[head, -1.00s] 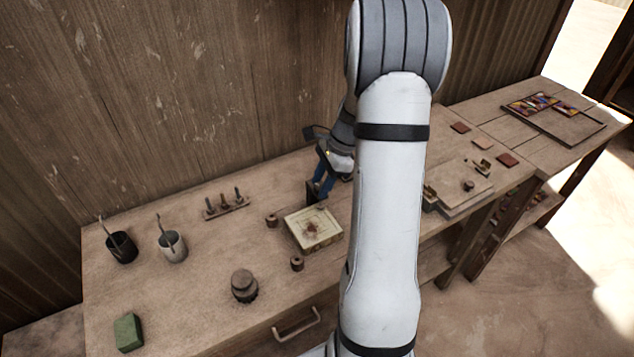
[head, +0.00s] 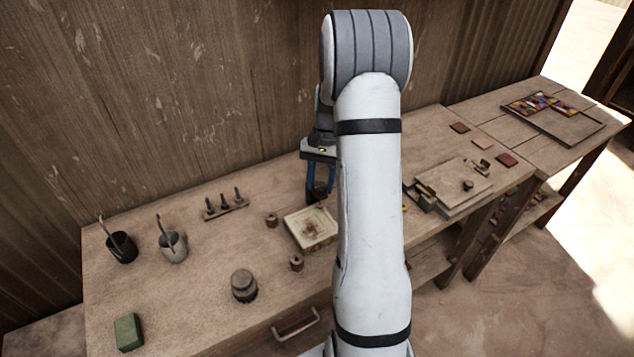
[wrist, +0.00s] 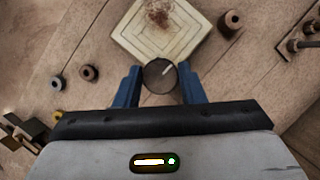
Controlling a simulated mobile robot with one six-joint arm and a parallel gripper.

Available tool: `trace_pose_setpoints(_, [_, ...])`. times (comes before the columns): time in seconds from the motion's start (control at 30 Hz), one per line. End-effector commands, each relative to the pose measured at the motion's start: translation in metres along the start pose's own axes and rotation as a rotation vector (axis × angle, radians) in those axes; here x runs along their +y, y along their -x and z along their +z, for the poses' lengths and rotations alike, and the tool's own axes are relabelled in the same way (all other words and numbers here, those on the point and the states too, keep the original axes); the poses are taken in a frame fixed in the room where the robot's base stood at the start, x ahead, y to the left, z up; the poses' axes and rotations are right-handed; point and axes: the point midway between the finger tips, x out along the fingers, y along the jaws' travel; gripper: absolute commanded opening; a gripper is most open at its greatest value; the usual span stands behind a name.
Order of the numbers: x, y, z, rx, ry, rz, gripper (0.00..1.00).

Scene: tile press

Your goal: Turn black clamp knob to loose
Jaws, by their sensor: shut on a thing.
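In the wrist view my gripper (wrist: 159,84) has its two blue fingers on either side of a dark round knob (wrist: 160,75) and is shut on it. The knob has a pale line on its top, pointing up and to the right. The knob sits at the near edge of a square cream plate (wrist: 155,46) with a brown stain. In the head view my gripper (head: 320,196) points down behind the cream plate (head: 296,232). My arm hides part of that area, and I cannot make out the knob there.
Small brown spools (head: 271,219) stand beside the plate. A peg rack (head: 227,209), two cups (head: 122,248) (head: 176,250), a dark weight (head: 244,286) and a green block (head: 129,332) are to the left. A board with brass fittings (head: 452,184) lies to the right.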

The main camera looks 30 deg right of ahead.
Motion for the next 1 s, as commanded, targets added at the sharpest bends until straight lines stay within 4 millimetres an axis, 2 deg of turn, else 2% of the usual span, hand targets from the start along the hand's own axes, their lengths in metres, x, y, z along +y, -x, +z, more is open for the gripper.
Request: trace_pose_setpoints(1.0, [-0.0081,0.0023,0.0013,0.015,0.897,0.373,0.13])
